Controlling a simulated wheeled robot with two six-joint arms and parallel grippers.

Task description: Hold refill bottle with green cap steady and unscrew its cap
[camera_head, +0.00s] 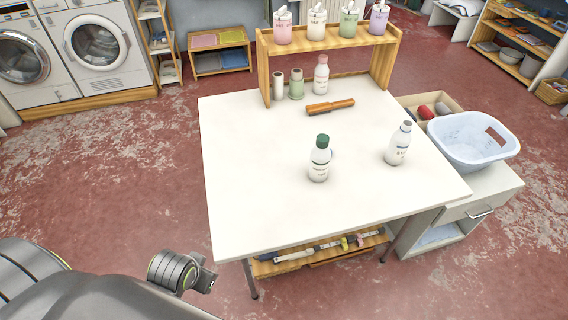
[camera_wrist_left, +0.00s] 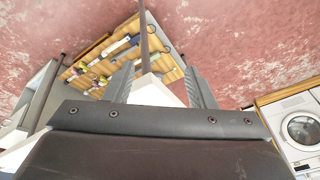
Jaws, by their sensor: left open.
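The refill bottle with the green cap (camera_head: 319,160) stands upright on the white table (camera_head: 250,190), near its middle, with its cap on. My left gripper (camera_head: 206,277) is low at the left in the head view, beyond the table's front left corner and well away from the bottle. In the left wrist view its two fingers (camera_wrist_left: 160,82) are apart with nothing gripped between them. The green-capped bottle does not show in that view. My right gripper is in neither view.
Another bottle with a grey cap (camera_head: 398,144) stands to the right. A pink-capped bottle (camera_head: 321,74), thread spools (camera_head: 296,84) and an orange-brown wooden tool (camera_head: 330,107) are at the back, by a wooden shelf (camera_head: 330,42). The table's front left is clear.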

